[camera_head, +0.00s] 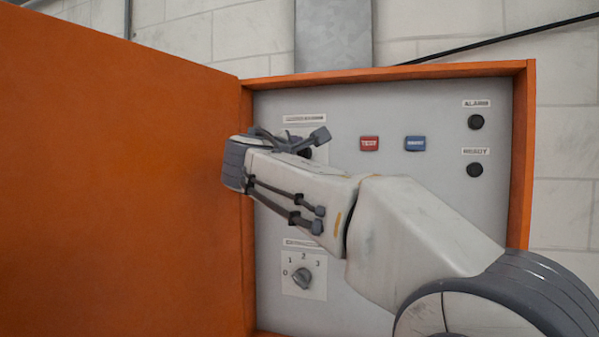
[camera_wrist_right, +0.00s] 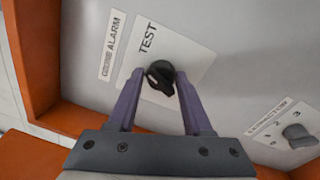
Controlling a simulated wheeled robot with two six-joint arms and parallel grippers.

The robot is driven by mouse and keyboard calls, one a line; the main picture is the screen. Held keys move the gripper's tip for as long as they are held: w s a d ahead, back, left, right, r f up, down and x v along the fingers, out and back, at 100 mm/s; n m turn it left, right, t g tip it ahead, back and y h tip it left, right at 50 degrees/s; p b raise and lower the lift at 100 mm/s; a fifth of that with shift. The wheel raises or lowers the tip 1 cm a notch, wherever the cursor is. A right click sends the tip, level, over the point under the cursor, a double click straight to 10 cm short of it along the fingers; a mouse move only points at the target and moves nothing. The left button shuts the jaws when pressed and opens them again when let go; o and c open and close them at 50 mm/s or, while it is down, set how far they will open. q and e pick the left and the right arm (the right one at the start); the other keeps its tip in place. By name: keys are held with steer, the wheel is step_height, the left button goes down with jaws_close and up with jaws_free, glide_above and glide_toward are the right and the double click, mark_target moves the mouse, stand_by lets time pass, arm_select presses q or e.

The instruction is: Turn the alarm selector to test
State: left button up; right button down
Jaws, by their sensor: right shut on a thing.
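The alarm selector is a black rotary knob (camera_wrist_right: 161,72) on a white plate (camera_wrist_right: 192,50) marked TEST, beside a label (camera_wrist_right: 111,45) ending in ALARM in the right wrist view. My right gripper (camera_wrist_right: 159,78) is shut on this knob, one purple-grey finger on each side. The TEST marking lies just off the knob's upper left; I cannot tell exactly where its pointer aims. In the head view my right arm reaches in from the lower right and its wrist and hand largely cover the selector and its plate. My left gripper is not in view.
The orange cabinet door (camera_head: 120,180) stands open at the left. The grey panel holds a red TEST button (camera_head: 369,143), a blue button (camera_head: 415,143), two dark round lamps (camera_head: 475,122) at the right, and a lower grey selector (camera_head: 302,278) marked 0 to 3.

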steer(key=shift+w+a+f+m+h+b, duration=0.1)
steer(key=shift+f+m+b, duration=0.1)
steer(key=shift+m+b, duration=0.6)
steer(key=shift+a+f+m+h+b, duration=0.15)
steer(key=shift+m+b, duration=0.2)
steer(key=shift+m, duration=0.85)
steer(key=shift+w+f+m+h+b, duration=0.1)
steer(key=shift+f+m+b, duration=0.1)
steer(key=shift+m+b, duration=0.6)
steer(key=shift+m, duration=0.4)
steer(key=shift+c, duration=2)
jaws_free()
steer(key=shift+r, duration=0.2)
steer(key=shift+s+d, duration=0.1)
